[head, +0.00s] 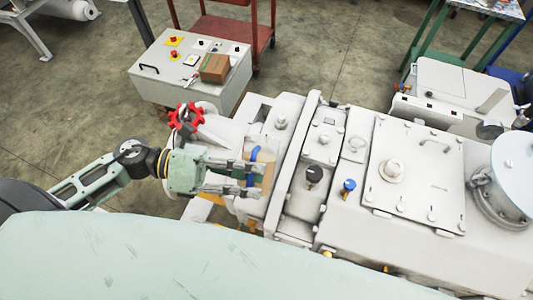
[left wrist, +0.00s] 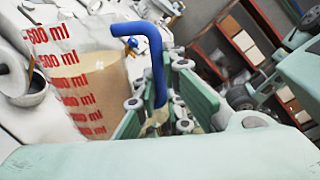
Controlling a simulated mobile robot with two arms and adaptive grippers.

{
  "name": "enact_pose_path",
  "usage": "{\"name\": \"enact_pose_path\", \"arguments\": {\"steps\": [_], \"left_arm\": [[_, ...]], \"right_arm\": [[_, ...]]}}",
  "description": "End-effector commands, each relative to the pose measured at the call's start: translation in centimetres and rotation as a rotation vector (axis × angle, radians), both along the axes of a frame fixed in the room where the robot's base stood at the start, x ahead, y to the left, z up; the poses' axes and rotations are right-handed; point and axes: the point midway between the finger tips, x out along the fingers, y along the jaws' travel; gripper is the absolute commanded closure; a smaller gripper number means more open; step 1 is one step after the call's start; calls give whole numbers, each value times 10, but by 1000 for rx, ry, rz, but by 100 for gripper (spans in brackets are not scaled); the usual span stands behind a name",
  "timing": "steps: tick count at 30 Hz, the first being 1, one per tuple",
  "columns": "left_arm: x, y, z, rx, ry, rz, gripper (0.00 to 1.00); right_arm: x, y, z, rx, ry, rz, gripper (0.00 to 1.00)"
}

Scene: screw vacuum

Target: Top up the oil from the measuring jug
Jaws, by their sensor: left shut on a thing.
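The measuring jug (head: 265,172) is clear, with amber oil inside. In the left wrist view the jug (left wrist: 75,75) shows red ml markings and a blue handle (left wrist: 155,62), and it looks tilted in that picture. My left gripper (head: 250,178) is shut on the jug's handle and holds it over the left part of the pale vacuum pump (head: 415,160). Its fingers close around the handle in the left wrist view (left wrist: 160,118). On the pump, right of the jug, are a black knob (head: 314,174) and a blue knob (head: 348,186). My right gripper is not in view.
A red handwheel (head: 187,116) stands just behind my left wrist. A grey control box (head: 165,72) with a cardboard box (head: 214,68) on it is at the back left. A round grey flange (head: 512,170) rises at the pump's right end.

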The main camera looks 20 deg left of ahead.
Motion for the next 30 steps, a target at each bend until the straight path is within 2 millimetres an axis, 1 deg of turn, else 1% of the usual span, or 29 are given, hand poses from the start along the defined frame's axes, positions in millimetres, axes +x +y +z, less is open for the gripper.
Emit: {"name": "enact_pose_path", "arguments": {"steps": [30], "left_arm": [[2,0,3,-4,32,0,100]], "right_arm": [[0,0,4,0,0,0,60]]}}
